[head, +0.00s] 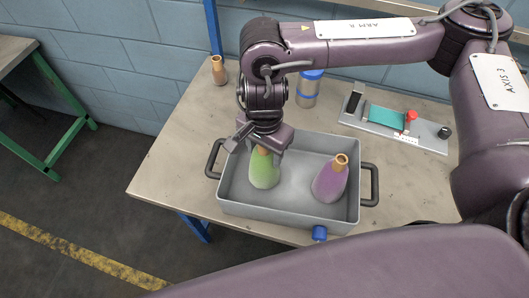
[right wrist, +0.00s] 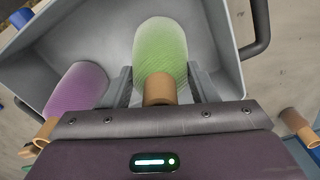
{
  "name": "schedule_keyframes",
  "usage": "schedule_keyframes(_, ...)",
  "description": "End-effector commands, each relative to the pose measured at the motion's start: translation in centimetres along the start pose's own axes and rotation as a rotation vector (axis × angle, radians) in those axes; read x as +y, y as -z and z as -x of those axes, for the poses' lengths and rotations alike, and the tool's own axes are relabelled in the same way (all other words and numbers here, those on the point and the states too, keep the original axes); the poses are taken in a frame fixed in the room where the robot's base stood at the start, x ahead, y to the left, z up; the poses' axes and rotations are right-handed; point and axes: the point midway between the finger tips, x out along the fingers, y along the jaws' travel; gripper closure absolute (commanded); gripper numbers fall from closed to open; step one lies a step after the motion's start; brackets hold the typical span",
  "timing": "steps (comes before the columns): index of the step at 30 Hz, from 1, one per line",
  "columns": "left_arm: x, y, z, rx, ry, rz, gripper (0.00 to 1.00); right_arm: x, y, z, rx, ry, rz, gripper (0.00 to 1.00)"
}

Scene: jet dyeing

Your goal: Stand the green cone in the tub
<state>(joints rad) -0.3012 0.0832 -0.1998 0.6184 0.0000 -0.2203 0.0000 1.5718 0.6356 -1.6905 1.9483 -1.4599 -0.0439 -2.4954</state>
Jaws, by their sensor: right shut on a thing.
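The green cone (head: 264,170) has an orange-brown neck and is inside the grey tub (head: 285,213), in its left part. It stands roughly upright with a slight tilt. My right gripper (head: 262,148) is above it and shut on its neck. In the right wrist view the green cone (right wrist: 161,50) lies between the two fingers (right wrist: 160,88). I cannot tell whether its base touches the tub floor. My left gripper is not in view.
The tub has black handles (head: 369,185) at both ends and sits on a workbench (head: 175,160). A brown cone (head: 218,70) stands at the back left. A blue-lidded jar (head: 308,90) and a grey board with a teal pad (head: 386,119) are behind the tub. The bench's left side is clear.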

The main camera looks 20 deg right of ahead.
Motion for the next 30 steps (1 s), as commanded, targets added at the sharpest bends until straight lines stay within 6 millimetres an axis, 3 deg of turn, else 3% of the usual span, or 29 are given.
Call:
schedule_keyframes(4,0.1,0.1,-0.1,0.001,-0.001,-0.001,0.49,0.0,-0.1,-1.5,-0.002,-0.001,-0.001,0.95)
schedule_keyframes(16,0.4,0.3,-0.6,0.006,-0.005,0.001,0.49,0.0,0.0,-2.1,0.0,0.001,0.0,0.95)
schedule_keyframes(17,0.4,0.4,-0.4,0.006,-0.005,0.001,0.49,0.0,0.0,-1.9,0.0,0.0,0.0,0.44)
schedule_keyframes(18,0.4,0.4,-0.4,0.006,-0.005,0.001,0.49,0.0,0.0,-1.9,0.0,0.0,0.0,0.38)
schedule_keyframes(21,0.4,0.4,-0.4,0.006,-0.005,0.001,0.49,0.0,0.0,-1.9,0.0,0.0,0.0,0.26)
schedule_keyframes(30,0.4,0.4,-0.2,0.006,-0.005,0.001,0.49,0.0,0.0,-1.7,0.0,0.0,0.0,0.26)
